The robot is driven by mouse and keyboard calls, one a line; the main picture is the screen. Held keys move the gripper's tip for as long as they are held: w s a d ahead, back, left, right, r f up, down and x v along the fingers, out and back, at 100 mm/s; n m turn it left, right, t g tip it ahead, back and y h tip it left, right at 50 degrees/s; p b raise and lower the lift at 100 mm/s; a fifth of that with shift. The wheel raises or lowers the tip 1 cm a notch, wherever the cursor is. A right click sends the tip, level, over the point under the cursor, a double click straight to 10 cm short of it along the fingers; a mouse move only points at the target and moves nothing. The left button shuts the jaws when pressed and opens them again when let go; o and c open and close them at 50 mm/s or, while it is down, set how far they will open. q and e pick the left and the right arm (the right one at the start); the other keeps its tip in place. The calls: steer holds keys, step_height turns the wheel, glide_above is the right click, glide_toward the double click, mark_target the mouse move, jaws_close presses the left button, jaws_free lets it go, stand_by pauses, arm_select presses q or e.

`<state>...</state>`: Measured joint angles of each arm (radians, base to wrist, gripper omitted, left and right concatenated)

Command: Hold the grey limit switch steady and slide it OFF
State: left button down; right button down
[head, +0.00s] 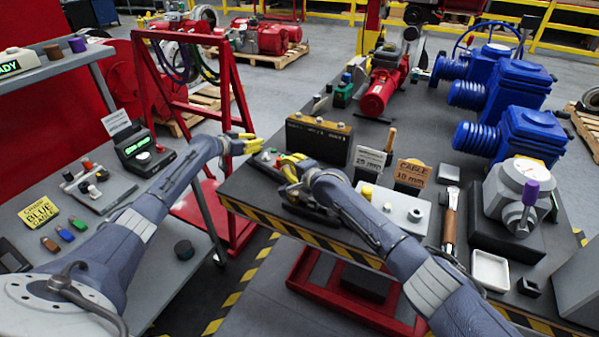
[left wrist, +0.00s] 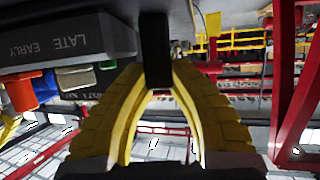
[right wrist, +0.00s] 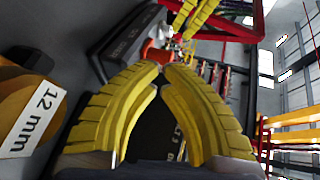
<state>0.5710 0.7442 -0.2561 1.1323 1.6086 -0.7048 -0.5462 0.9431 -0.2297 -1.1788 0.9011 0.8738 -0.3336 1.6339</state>
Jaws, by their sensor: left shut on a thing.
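My left gripper (head: 250,144) is by the left corner of the dark workbench. In the left wrist view (left wrist: 157,72) its yellow fingers pinch a narrow dark bar (left wrist: 155,45). A grey box (left wrist: 65,48) marked LATE and EARLY is left of that bar. My right gripper (head: 288,167) is just right of the left one, over the bench; in the right wrist view (right wrist: 162,66) its fingertips come together with nothing clear between them. A small grey device (head: 267,156) with red and green parts lies between the grippers; I cannot tell if this is the limit switch. The slider is not clear.
A black box (head: 318,140) stands behind my right gripper. A red frame (head: 190,110) stands near my left arm. Blue actuators (head: 515,140) fill the bench's right.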

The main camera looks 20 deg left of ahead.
arm_select(q)
steer(key=shift+d+f, duration=0.1)
steer(key=shift+f, duration=0.1)
arm_select(e)
steer(key=v, duration=0.7)
arm_select(q)
steer(key=c, duration=1.2)
jaws_free()
steer(key=shift+o, duration=0.2)
steer(key=shift+r, duration=0.15)
